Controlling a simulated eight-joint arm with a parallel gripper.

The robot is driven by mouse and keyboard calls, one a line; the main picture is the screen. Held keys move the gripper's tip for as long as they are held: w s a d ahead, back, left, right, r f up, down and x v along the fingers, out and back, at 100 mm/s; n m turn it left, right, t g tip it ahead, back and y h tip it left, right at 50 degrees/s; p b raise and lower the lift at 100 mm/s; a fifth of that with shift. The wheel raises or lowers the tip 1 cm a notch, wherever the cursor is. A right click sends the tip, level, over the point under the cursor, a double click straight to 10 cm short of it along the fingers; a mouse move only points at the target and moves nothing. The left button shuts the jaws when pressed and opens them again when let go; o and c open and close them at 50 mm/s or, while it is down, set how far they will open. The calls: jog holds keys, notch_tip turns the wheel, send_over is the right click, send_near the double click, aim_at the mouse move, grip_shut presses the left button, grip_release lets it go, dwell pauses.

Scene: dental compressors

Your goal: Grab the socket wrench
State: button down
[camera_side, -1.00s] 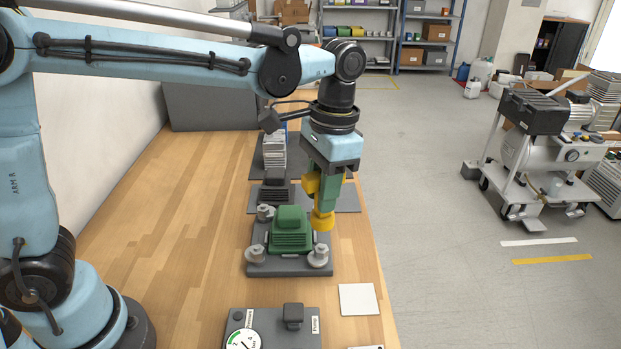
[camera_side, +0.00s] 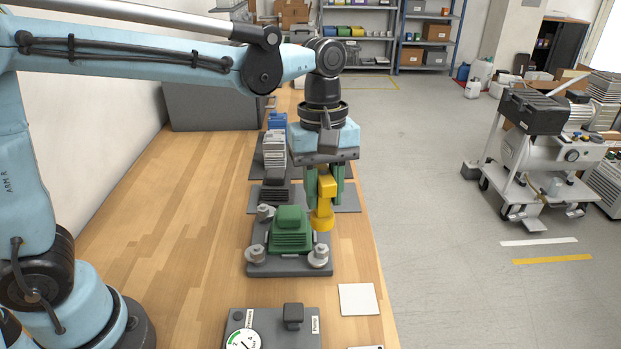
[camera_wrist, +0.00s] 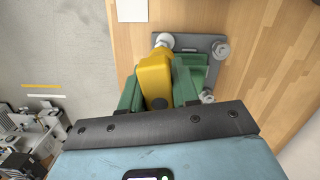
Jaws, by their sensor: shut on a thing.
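My gripper (camera_side: 325,188) points down and is shut on the wrench's upper part, with green fingers on both sides. A green ribbed unit (camera_side: 290,232) sits on the plate just left of the wrench. Grey fasteners (camera_side: 318,257) show at the other corners.
A gauge panel (camera_side: 270,325) and a white card (camera_side: 358,299) lie nearer on the wooden bench (camera_side: 190,220). Mats with dark and stacked parts (camera_side: 275,150) lie beyond the plate. The bench's right edge is close to the wrench.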

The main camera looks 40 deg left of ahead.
aim_at(323, 215)
jog(key=shift+f+n, duration=0.3)
jog(key=shift+f, duration=2.05)
jog(key=shift+f, duration=1.4)
jog(key=shift+m, duration=1.8)
jog(key=shift+m, duration=0.5)
jog(key=shift+m+y, duration=0.3)
jog(key=shift+m, duration=1)
